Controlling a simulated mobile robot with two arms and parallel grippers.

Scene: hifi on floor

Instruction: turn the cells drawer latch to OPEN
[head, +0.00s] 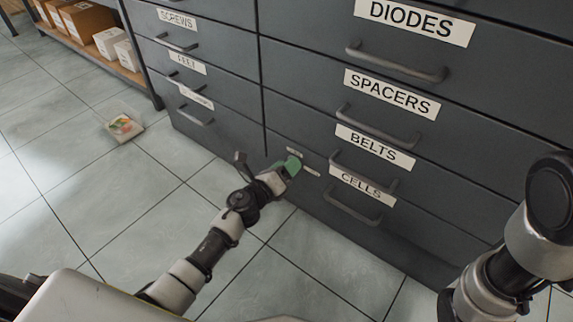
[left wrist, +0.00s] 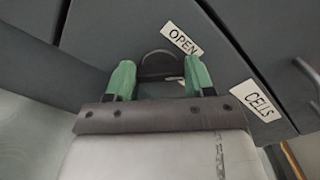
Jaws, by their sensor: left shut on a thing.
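The cells drawer (head: 350,211) is the low drawer in the dark cabinet, with a CELLS label and a bar handle, and it looks closed. Its CELLS label (left wrist: 258,100) also shows in the left wrist view. The latch (left wrist: 158,64) is a dark rounded knob on the cabinet front, left of that label. An OPEN label (left wrist: 182,40) sits just above and right of it. My left gripper (head: 291,166) has green fingers and is shut on the latch; the fingers (left wrist: 158,80) stand either side of it. The latch's pointing direction is unclear. My right gripper is out of view.
Drawers labelled BELTS (head: 375,146), SPACERS and DIODES stack above. A shelf with boxes (head: 88,20) stands at the back left. The floor before the cabinet is clear.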

